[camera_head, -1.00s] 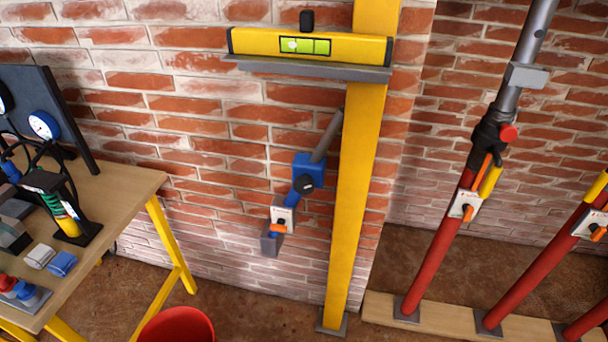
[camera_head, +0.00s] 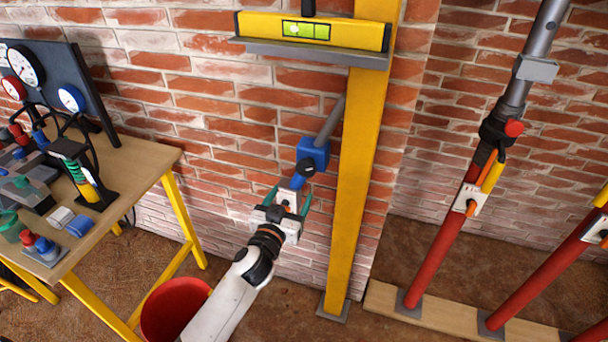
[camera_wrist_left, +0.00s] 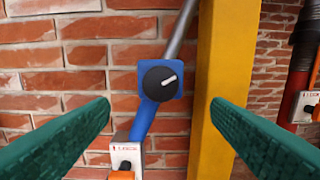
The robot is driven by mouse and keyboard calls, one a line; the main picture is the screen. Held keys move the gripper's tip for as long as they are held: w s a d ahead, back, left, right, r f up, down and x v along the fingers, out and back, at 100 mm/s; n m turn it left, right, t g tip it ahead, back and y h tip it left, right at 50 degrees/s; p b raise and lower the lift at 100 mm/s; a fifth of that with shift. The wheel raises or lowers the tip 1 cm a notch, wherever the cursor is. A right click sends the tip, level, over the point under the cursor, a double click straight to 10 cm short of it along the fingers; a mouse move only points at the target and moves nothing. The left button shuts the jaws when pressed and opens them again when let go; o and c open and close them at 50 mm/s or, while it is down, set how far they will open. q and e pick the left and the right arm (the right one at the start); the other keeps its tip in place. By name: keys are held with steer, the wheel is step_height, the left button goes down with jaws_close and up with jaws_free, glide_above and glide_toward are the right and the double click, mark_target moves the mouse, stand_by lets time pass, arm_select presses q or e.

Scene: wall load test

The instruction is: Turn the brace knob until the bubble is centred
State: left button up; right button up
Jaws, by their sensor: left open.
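The yellow spirit level (camera_head: 350,34) lies on a grey ledge against the brick wall. Its bubble sits left of the middle of the green vial (camera_head: 306,31). Below it, a blue brace box carries the black brace knob (camera_head: 306,167). In the left wrist view the round knob (camera_wrist_left: 159,84) shows whole, its white mark pointing up and to the right. My left gripper (camera_head: 291,193) is open and empty, its green fingers apart in front of the lower brace. In the wrist view the knob appears between and slightly above the fingertips, apart from them. My right gripper is out of view.
A yellow post (camera_head: 359,180) stands close right of the brace. A white lock plate (camera_wrist_left: 127,154) with an orange lever sits below the knob. A workbench (camera_head: 143,158) with gauges is at left, a red bucket (camera_head: 165,305) below, and red props (camera_head: 447,232) at right.

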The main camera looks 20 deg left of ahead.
mark_target(305, 171)
arm_select(q)
steer(key=w, duration=0.9)
steer(key=shift+w+d, duration=0.15)
steer(key=shift+d, duration=0.05)
steer(key=shift+c, duration=0.5)
steer(key=c, duration=0.9)
